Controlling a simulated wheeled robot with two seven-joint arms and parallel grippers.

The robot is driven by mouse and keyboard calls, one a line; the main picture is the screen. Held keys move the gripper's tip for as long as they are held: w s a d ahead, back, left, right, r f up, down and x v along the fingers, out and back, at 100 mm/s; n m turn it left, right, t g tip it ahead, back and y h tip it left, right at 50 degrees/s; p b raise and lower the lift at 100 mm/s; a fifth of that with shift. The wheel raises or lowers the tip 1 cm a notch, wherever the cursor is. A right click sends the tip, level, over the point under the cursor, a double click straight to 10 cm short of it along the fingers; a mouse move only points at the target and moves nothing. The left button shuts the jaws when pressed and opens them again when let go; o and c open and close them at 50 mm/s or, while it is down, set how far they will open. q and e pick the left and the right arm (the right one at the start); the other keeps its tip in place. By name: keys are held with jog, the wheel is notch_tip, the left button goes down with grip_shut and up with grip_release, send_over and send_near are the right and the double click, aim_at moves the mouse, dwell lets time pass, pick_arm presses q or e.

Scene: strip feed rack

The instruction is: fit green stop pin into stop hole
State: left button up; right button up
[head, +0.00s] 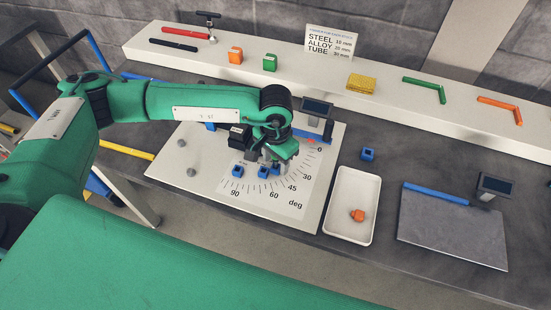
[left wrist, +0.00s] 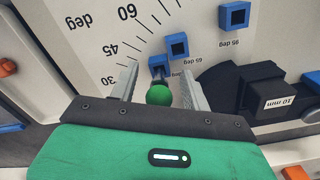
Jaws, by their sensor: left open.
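The green stop pin shows in the left wrist view as a round green knob (left wrist: 158,95) between the fingers of my left gripper (left wrist: 160,72). The fingers are open, with a gap on each side of the knob. A blue stop block (left wrist: 156,61) is just beyond the knob, partly hidden by it. Whether the pin's shank is in a hole is hidden. Two more blue blocks, near 65 (left wrist: 177,46) and 95 (left wrist: 235,15), stand along the scale. In the head view my left gripper (head: 270,163) is low over the angle board (head: 217,190); the pin is hidden there.
A white tray (head: 343,232) with an orange piece (head: 358,215) stands right of the board. A pale shelf (head: 320,85) with several coloured parts runs along the back.

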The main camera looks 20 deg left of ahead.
pick_arm(q)
notch_tip(320, 180, up, 8)
jog(key=shift+r+b, duration=0.15)
jog(key=shift+b, duration=1)
notch_tip(320, 180, up, 4)
jog(key=shift+r+b, duration=0.15)
jog(key=shift+b, duration=0.25)
jog(key=shift+r, duration=0.6)
pick_arm(e)
jog(key=shift+w+d+f, duration=0.1)
jog(key=shift+w+f, duration=0.8)
jog(key=shift+f, duration=0.15)
